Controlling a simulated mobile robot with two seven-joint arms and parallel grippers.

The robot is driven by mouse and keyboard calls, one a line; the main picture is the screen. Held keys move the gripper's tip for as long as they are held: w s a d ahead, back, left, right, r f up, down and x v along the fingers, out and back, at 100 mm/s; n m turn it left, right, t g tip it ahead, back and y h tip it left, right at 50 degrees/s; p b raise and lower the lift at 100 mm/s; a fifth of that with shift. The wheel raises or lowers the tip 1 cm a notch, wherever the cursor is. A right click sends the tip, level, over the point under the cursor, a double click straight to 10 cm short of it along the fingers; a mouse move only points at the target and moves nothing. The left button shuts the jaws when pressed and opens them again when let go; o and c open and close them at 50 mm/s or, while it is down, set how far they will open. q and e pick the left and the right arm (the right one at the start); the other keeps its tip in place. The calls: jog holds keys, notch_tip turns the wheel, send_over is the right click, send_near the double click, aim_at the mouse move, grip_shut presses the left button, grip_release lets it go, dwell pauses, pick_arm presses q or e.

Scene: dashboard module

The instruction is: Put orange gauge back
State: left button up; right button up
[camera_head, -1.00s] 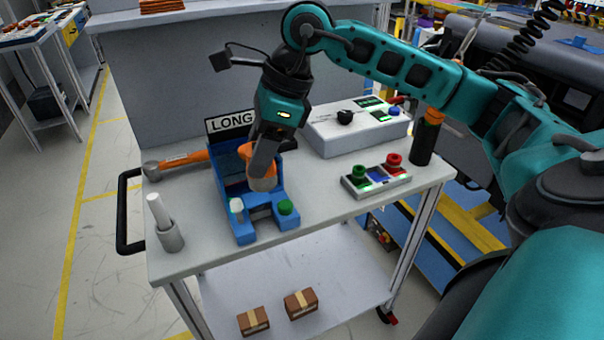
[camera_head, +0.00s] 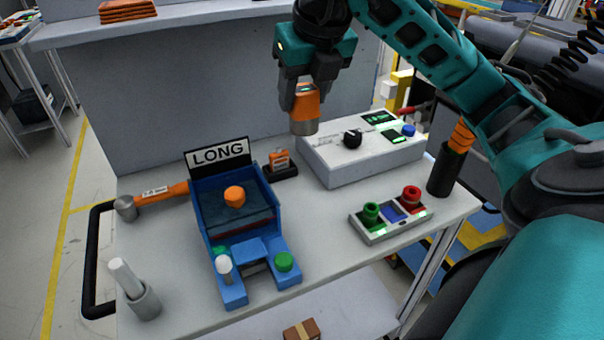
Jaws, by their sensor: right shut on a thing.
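The orange gauge (camera_head: 305,108), an orange cylinder with a grey lower end, hangs upright in my right gripper (camera_head: 301,97). The gripper is shut on its upper part and points down, clear above the cart top and just left of the white control box. A small black holder (camera_head: 282,173) with an orange labelled piece (camera_head: 279,158) stands below and to the left of the held gauge. The blue fixture (camera_head: 204,222) with a LONG sign (camera_head: 219,153) stands left of that, with an orange knob-like part (camera_head: 234,196) inside it. My left gripper is out of view.
The white control box (camera_head: 345,168) with a black knob stands right of the holder. A button panel (camera_head: 385,230) is in front of it. A black cup (camera_head: 446,170) holds an orange-handled tool. A hammer (camera_head: 160,194) and a grey cup (camera_head: 146,303) are at the left.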

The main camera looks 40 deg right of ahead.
jog(key=shift+w+d, duration=0.3)
jog(key=shift+w, duration=0.05)
notch_tip(320, 180, down, 20)
jog(key=b, duration=0.3)
jog(key=shift+r+b, duration=0.15)
jog(key=shift+b, duration=0.2)
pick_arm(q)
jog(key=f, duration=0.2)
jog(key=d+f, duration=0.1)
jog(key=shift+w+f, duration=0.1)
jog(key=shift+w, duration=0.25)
pick_arm(e)
jog(key=shift+f, duration=0.2)
jog(key=o, duration=1.2)
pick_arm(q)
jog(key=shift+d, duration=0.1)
pick_arm(e)
jog(key=shift+r, duration=0.1)
